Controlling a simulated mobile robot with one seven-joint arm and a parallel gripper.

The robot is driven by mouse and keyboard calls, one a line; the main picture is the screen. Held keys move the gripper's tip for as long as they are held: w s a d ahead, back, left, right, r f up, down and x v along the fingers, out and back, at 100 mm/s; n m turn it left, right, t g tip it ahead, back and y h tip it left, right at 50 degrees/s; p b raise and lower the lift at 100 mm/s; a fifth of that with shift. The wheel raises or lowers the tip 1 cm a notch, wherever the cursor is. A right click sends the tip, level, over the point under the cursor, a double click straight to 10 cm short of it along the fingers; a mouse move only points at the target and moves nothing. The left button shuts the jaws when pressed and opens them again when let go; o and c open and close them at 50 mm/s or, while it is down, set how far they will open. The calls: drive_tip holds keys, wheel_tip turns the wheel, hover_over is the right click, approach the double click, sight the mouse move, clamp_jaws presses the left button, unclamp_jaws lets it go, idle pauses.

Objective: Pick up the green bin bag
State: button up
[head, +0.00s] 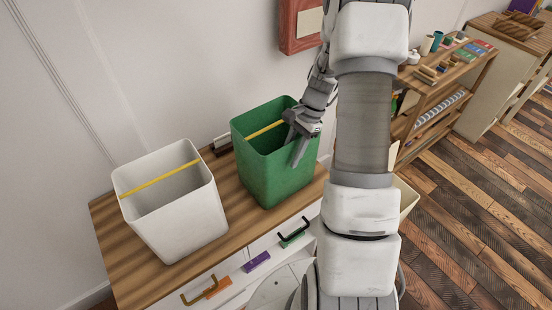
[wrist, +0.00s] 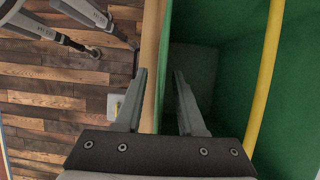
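The green bin bag (head: 272,170) looks like an open, square-topped green bin with a yellow bar across its mouth. It stands upright on the wooden top of a drawer unit. My gripper (head: 298,150) is at its right-hand rim, pointing down. In the wrist view my gripper (wrist: 160,85) is open, with the left finger outside the green wall and the right finger inside. The green wall (wrist: 166,60) lies between the fingers, and I cannot tell whether either finger touches it. The yellow bar (wrist: 268,70) runs to the right of the fingers.
A white bin (head: 175,215) with a yellow bar stands left of the green one. A wall with a red box (head: 289,27) is behind. A shelf (head: 438,90) with small items stands right; plank floor (head: 480,215) is clear.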

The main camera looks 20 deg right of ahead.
drive_tip(key=shift+c, duration=0.3)
clamp_jaws()
idle(1.2)
